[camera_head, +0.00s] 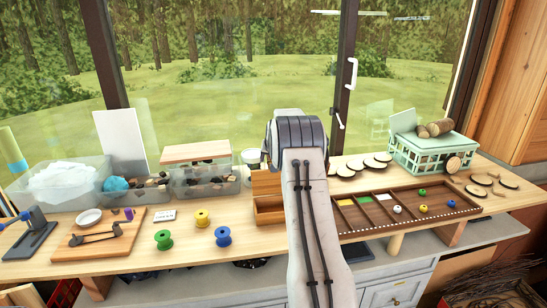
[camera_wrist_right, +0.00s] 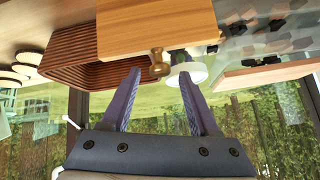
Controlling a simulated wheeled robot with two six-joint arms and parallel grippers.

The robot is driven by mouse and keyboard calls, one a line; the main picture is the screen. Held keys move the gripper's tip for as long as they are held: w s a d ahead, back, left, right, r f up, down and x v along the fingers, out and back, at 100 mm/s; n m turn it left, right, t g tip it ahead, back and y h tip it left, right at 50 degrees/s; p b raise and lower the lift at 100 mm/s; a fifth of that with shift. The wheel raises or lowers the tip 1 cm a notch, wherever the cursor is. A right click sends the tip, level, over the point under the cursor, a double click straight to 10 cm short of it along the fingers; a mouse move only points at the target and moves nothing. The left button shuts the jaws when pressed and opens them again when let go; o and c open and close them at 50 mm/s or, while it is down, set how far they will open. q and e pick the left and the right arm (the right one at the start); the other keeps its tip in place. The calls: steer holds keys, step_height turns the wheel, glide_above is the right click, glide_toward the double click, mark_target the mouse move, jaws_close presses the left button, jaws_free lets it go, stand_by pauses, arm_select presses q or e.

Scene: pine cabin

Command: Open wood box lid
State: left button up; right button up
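The wood box (camera_head: 269,207) stands in the middle of the bench in the head view. My right arm covers much of it. In the right wrist view, which looks upside down, a pale wood panel (camera_wrist_right: 150,28) with a small brass knob (camera_wrist_right: 158,64) fills the top, beside a darker slatted wood part (camera_wrist_right: 68,55). I cannot tell how far the lid is open. My right gripper (camera_wrist_right: 159,72) is open, with its two fingers apart and the knob between the tips in the picture; no contact shows. Its fingers are hidden in the head view. My left gripper is not in view.
A dark compartment tray (camera_head: 470,209) lies right of the box, with a green crate (camera_head: 405,158) behind it.

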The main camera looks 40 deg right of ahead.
steer(key=shift+s+r, duration=0.1)
steer(key=shift+s, duration=0.05)
steer(key=b+v, duration=0.4)
steer(key=v, duration=0.6)
steer(key=shift+s+b, duration=0.2)
steer(key=shift+b, duration=0.1)
